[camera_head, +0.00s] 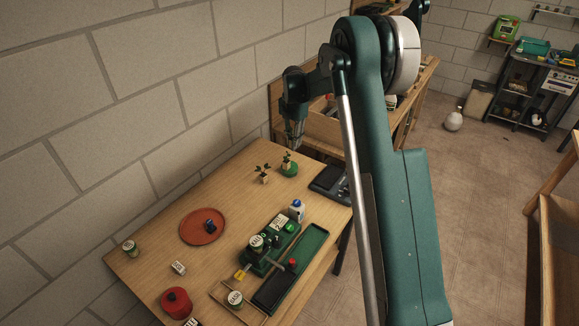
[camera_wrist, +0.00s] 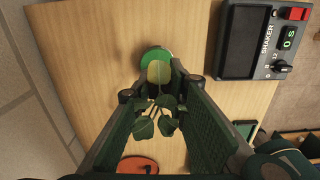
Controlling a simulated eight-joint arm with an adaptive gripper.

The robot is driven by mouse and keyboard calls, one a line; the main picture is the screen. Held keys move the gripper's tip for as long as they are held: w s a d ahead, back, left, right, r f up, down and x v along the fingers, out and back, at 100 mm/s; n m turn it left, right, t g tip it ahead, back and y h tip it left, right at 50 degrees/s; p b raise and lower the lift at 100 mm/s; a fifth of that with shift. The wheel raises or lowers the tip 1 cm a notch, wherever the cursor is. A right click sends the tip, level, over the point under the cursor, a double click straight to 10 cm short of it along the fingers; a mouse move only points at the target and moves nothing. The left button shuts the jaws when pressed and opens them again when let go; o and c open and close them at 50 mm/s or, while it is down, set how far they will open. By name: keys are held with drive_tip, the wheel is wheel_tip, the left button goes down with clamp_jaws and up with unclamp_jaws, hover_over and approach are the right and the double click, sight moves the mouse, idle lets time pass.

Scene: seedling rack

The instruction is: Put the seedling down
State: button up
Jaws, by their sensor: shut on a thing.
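The seedling (camera_wrist: 158,124) has dark green leaves and a pale yellowish plug. In the wrist view it is between the two fingers of my gripper (camera_wrist: 160,82), which is shut on it. The plug's far end overlaps a round green dish (camera_wrist: 150,51); whether it touches the dish cannot be told. In the head view my gripper (camera_head: 294,143) points down at the table's far end, with the seedling (camera_head: 286,157) just below it over the green dish (camera_head: 290,170). A second seedling (camera_head: 263,176) in a pale block stands to the left of the dish.
A dark shaker device (camera_wrist: 248,42) lies right of the dish. A red-brown plate (camera_head: 190,236), a green tray (camera_head: 308,246), several jars and a red pot (camera_head: 176,303) occupy the nearer table. The wall borders the table's left side.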

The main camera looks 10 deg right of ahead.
drive_tip(key=shift+w+n, duration=0.3)
hover_over(292, 163)
drive_tip(key=shift+s+d+f, duration=0.1)
drive_tip(key=shift+s+f, duration=0.05)
drive_tip(key=shift+f, duration=2.95)
drive_tip(key=shift+f, duration=1.85)
drive_tip(key=shift+f, duration=0.2)
drive_tip(key=o, duration=0.6)
drive_tip(key=shift+o, duration=0.8)
